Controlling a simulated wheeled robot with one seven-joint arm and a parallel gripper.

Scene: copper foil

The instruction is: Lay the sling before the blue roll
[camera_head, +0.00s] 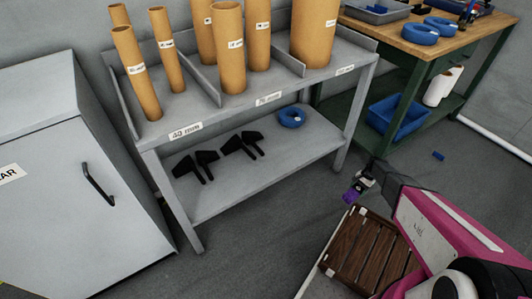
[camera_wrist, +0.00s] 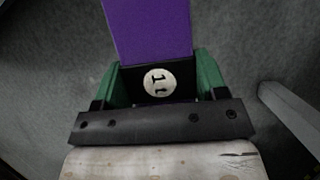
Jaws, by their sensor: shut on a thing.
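The purple sling (camera_wrist: 147,28), with a black band and a round white label reading "1 t", is between the green fingers of my gripper (camera_wrist: 160,80) in the wrist view. My gripper is shut on it. In the head view the sling (camera_head: 350,196) hangs at the end of my gripper (camera_head: 360,184), in the air over the floor right of the grey rack. A blue roll (camera_head: 291,117) lies on the rack's lower shelf. More blue rolls, one at the front (camera_head: 419,34), lie on the wooden workbench at the upper right.
The grey rack (camera_head: 262,98) holds cardboard tubes above and black brackets (camera_head: 242,144) below. A blue bin (camera_head: 396,117) sits under the workbench (camera_head: 435,45). A brown slatted crate (camera_head: 365,250) stands below my arm. The lower shelf is bare in front of its blue roll.

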